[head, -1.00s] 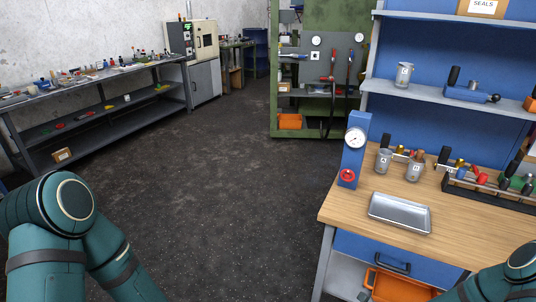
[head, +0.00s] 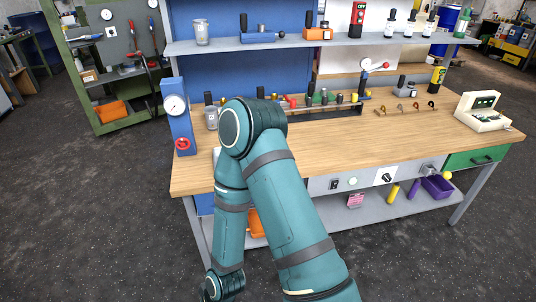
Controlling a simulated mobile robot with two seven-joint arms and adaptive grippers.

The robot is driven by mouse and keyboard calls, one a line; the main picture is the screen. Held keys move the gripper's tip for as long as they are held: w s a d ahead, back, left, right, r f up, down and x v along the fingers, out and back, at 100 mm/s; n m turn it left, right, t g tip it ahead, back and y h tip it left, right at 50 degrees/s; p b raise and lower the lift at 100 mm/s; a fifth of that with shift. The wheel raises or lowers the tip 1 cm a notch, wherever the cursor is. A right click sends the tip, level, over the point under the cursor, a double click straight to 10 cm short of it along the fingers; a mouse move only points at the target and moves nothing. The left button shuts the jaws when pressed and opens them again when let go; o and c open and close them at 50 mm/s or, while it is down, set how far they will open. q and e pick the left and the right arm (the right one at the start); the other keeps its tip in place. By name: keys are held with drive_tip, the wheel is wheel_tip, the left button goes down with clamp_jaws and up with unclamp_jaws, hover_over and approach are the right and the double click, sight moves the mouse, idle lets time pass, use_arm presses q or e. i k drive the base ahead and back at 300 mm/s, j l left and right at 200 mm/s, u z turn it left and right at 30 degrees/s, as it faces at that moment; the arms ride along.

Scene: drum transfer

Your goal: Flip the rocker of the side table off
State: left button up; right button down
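A workbench (head: 430,140) with a wooden top fills the middle and right of the head view. Its front has a grey panel (head: 365,183). On this panel sit a small black switch that looks like a rocker (head: 334,184), a pale round button (head: 352,181) and a black rotary knob (head: 386,177). The switch is too small to tell which side is pressed. One of my arms, apparently the right, rises in front of the bench's left half and hides part of its front. Neither gripper shows.
A blue gauge stand (head: 178,118) with a red handwheel stands at the bench's left end. A purple bin (head: 437,187) sits low at the right. A beige case (head: 483,111) lies on the top's right end. The floor at left is clear.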

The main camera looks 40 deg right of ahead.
sight(334, 184)
drive_tip(key=z, duration=2.05)
